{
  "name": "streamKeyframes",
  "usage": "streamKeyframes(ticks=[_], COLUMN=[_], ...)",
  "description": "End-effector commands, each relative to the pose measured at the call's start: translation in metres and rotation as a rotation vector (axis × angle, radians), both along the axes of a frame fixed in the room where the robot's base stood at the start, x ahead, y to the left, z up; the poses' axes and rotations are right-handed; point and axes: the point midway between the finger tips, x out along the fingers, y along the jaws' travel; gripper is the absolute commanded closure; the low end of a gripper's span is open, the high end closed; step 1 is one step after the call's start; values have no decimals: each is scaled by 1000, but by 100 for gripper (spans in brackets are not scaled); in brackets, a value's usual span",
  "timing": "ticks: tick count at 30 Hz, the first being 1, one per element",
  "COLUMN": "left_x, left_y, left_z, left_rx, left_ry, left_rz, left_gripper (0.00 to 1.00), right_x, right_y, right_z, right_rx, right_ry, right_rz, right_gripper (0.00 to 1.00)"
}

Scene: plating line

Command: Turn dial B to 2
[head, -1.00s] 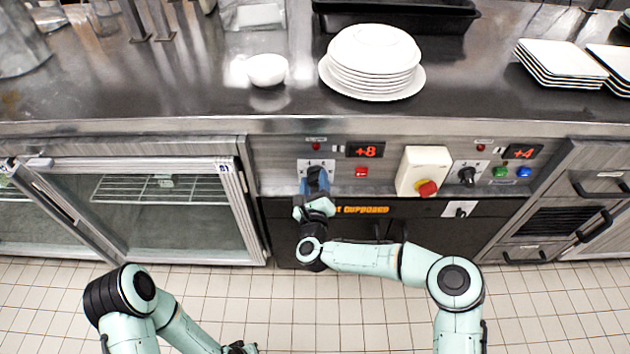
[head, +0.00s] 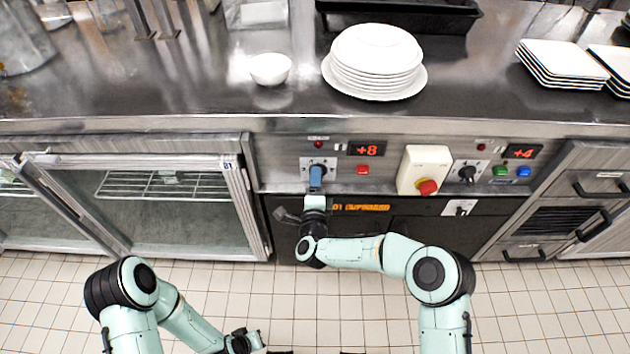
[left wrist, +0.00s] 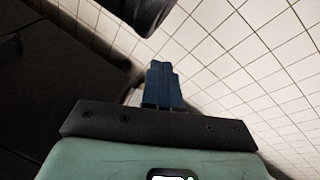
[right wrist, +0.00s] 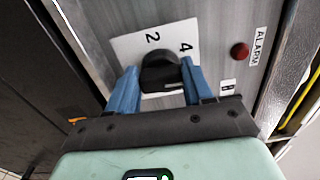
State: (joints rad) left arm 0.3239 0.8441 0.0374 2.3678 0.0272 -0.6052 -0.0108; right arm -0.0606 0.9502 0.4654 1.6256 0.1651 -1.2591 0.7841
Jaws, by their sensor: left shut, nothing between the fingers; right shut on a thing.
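Dial B is a black knob (right wrist: 160,70) on a white plate with the numerals 2 and 4 showing in the right wrist view. A small label that seems to read B (right wrist: 228,84) sits beside it. My right gripper (head: 316,177) reaches the dial on the left part of the panel, its blue fingers shut on the knob's two sides. The fingers cover part of the plate, and I cannot tell which numeral the knob points to. My left gripper (left wrist: 163,85) is shut and empty, low over the tiled floor, well away from the panel.
A red +8 display (head: 366,149) and a red button (head: 362,170) are right of the dial. Farther right are an emergency stop (head: 427,187), a second dial (head: 467,174) and a +4 display (head: 522,152). Plates (head: 374,65) stand on the counter above.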

Motion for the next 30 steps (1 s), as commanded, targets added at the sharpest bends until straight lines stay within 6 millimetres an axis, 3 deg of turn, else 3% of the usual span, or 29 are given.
streamKeyframes(ticks=[30], left_x=[-14], left_y=[-7], left_z=[8], left_rx=[-17], left_ry=[36], left_rz=[-14], left_gripper=[100], right_x=[0], right_y=[-3], right_z=[-6], right_rx=[-965], right_ry=[0], right_rz=[-1], right_gripper=[79])
